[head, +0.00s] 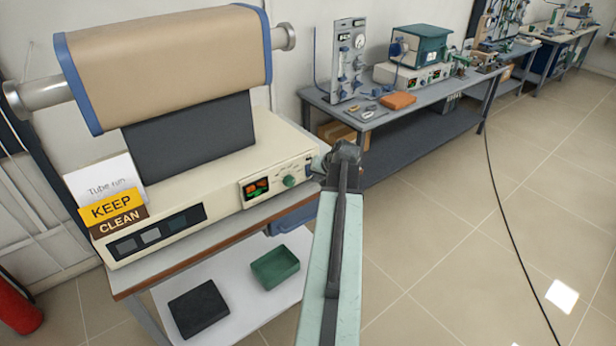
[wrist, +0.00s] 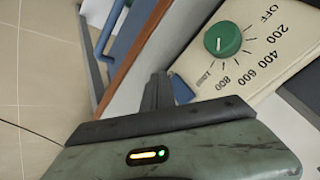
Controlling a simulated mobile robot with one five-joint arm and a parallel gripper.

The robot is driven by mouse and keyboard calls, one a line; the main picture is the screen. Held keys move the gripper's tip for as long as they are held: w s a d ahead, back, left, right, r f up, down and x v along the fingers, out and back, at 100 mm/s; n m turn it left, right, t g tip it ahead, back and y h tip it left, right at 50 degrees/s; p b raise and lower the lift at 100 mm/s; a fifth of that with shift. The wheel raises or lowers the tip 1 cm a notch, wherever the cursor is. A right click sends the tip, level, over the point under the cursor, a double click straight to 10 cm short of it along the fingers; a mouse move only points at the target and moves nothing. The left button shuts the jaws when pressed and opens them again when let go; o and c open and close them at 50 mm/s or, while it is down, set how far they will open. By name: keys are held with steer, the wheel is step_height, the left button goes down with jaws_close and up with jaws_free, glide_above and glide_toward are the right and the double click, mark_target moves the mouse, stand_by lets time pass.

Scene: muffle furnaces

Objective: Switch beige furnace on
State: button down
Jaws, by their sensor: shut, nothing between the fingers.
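The beige tube furnace (head: 165,60) has a tan cylinder with blue end rims on a cream control base (head: 225,205). A green knob (head: 290,181) sits at the right end of its front panel, beside a small display (head: 256,187) lit red and green. In the wrist view the green knob (wrist: 222,39) is ringed by marks from OFF through 200, 400, 600 and 800. It has a short white mark, but I cannot tell which setting it points to. My gripper (head: 345,155) is shut and empty, right of the knob and apart from it; its fingers (wrist: 158,92) show below-left of the knob.
A yellow "KEEP CLEAN" sign (head: 112,210) leans at the base's left. The furnace's table has a lower shelf with a green tray (head: 275,267) and a black slab (head: 198,309). Another bench (head: 410,100) carries a green furnace (head: 420,45). Floor at right is clear except a cable (head: 508,205).

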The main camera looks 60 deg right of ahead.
steer(key=shift+w+d, duration=0.1)
steer(key=shift+w, duration=0.1)
stand_by(0.4)
steer(key=shift+w+d+f, duration=0.1)
steer(key=shift+w+d, duration=0.05)
steer(key=shift+w, duration=0.2)
stand_by(0.4)
steer(key=shift+s, duration=0.1)
steer(key=shift+s+a, duration=0.25)
steer(key=shift+s, duration=0.4)
steer(key=s, duration=0.1)
steer(key=s+a, duration=0.1)
steer(key=s, duration=0.2)
steer(key=shift+s+a+r+p, duration=0.3)
steer(key=shift+s+r, duration=0.05)
steer(key=shift+r, duration=0.05)
